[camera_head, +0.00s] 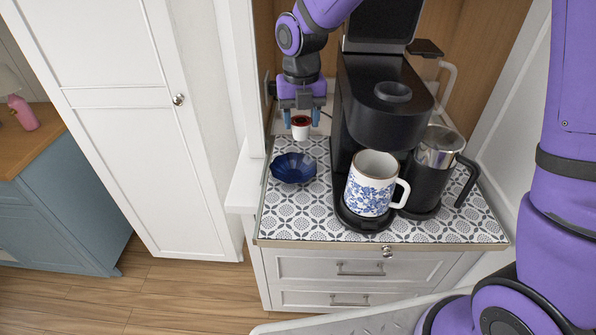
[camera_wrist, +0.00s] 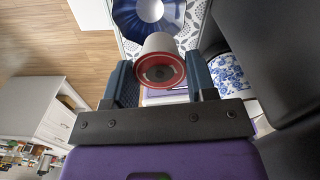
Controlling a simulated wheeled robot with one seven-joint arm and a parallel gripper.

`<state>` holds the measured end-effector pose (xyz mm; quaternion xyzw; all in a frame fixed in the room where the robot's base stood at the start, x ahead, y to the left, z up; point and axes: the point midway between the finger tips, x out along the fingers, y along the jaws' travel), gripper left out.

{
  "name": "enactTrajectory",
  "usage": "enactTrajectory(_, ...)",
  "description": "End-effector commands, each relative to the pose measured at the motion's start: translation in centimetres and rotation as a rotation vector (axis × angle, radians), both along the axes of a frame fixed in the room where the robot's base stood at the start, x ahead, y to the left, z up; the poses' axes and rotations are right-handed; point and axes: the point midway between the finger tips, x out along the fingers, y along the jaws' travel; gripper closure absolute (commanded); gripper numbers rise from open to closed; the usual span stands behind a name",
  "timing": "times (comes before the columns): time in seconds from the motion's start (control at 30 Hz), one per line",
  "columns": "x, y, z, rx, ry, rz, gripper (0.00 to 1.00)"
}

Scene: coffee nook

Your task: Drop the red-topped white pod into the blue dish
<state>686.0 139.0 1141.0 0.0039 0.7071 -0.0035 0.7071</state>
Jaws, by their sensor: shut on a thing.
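The white pod with a red top (camera_head: 300,127) is held between the blue fingers of my gripper (camera_head: 301,117), above the counter behind the blue dish. In the wrist view the pod's red rim and dark centre (camera_wrist: 160,71) show between the two fingers (camera_wrist: 161,85). The dark blue fluted dish (camera_head: 293,168) sits on the patterned counter, left of the coffee machine. It also shows in the wrist view (camera_wrist: 150,14), beyond the pod and partly covered by it. The dish's visible inside looks empty.
A black coffee machine (camera_head: 388,118) stands right of the dish, with a blue-flowered white mug (camera_head: 368,186) on its base. A black and steel jug (camera_head: 432,170) stands at the right. The patterned counter (camera_head: 296,215) is clear in front of the dish.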

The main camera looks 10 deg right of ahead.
Motion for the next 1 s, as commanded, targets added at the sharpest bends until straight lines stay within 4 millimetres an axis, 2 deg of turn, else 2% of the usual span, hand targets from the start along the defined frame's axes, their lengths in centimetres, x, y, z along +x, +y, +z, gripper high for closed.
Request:
enactTrajectory(0.5, -0.1, 0.1, -4.9, -0.001, 0.002, 0.001, 0.7)
enactTrajectory(0.9, -0.1, 0.0, -5.5, 0.0, 0.0, 0.0, 0.7)
enactTrajectory(0.93, -0.1, 0.0, -5.5, -0.001, 0.0, 0.0, 0.46)
enactTrajectory(1.0, -0.1, 0.0, -5.5, 0.0, 0.0, 0.0, 0.3)
